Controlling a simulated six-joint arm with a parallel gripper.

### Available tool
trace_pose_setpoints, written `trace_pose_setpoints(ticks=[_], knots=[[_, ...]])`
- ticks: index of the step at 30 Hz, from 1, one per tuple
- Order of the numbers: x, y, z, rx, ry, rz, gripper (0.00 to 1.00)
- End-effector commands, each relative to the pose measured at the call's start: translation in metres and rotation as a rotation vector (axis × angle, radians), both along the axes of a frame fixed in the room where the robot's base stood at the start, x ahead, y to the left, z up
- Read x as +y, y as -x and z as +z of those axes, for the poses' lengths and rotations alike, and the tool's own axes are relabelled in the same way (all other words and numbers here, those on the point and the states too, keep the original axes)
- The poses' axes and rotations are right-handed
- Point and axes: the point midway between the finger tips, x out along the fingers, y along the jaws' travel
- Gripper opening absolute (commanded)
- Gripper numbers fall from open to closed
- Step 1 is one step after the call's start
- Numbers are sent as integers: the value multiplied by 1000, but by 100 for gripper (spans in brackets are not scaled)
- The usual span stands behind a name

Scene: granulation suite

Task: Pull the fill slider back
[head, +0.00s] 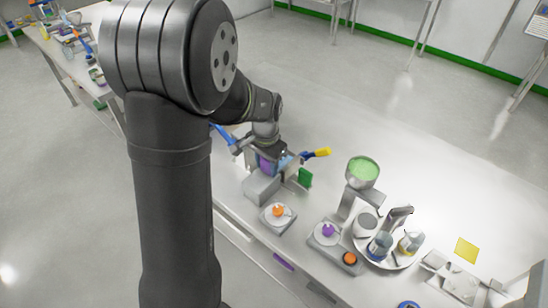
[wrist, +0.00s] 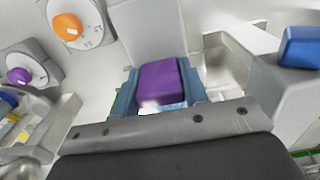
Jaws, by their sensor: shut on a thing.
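My gripper (wrist: 161,88) points down at the grey station on the bench, and its blue-grey fingers stand on either side of a purple block (wrist: 162,80). The block looks like the handle of the fill slider, and the gripper is shut on it. In the head view my gripper (head: 276,159) is low over the grey station (head: 262,187), and a purple patch shows there too. The slider's track is mostly hidden by my gripper, so its travel position cannot be told.
An orange knob (head: 278,211) on a white dial is just in front of the station. A purple knob (head: 328,230) is farther right. A blue-handled part (wrist: 302,47) and a yellow-ended handle (head: 317,153) stand close by. A green-filled bowl (head: 362,172) is to the right.

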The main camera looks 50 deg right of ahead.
Motion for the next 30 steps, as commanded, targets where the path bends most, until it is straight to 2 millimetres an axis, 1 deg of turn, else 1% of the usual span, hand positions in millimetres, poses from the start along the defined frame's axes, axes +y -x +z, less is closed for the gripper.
trace_pose_setpoints(ticks=[1,3,6,9,12,20,21,23,24,30], knots=[[13,-1,2,-1,0,3,0],[30,-1,1,-1,0,4,0],[48,-1,1,-1,1,3,0],[59,-1,1,-1,1,3,0],[64,0,1,-1,0,1,0],[65,0,0,0,-5,1,0],[65,0,0,0,-5,1,48],[65,0,0,0,-4,1,60],[65,0,0,0,-3,1,62],[64,0,0,0,-2,1,62]])
